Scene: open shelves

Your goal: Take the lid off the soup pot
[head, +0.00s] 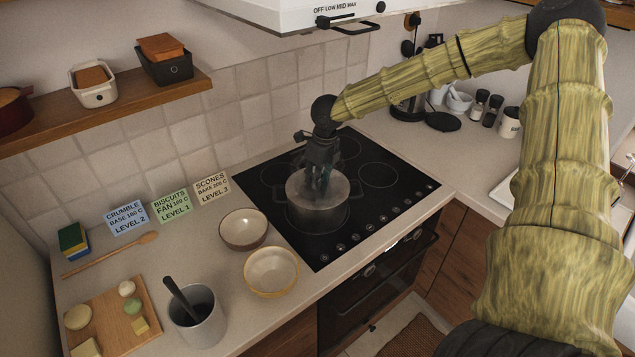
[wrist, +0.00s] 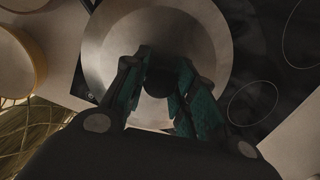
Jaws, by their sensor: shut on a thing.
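The soup pot (head: 318,217) is a metal pot standing on the black hob. Its round, pale metal lid (head: 337,187) appears to sit on the pot's rim; I cannot tell whether there is a gap. In the wrist view the lid (wrist: 105,45) fills the upper middle. My gripper (head: 320,194) points down at the middle of the lid. In the wrist view its two teal-padded fingers (wrist: 158,92) are on either side of the dark round lid knob (wrist: 158,82), shut on it. The pot's inside is hidden.
The black hob (head: 378,178) has free room right of the pot. Two bowls, one brown-rimmed (head: 243,229) and one yellow-rimmed (head: 271,271), stand left of the hob. A grey utensil pot (head: 198,322) and a wooden board (head: 121,335) stand at front left. A white hood (head: 290,14) hangs above.

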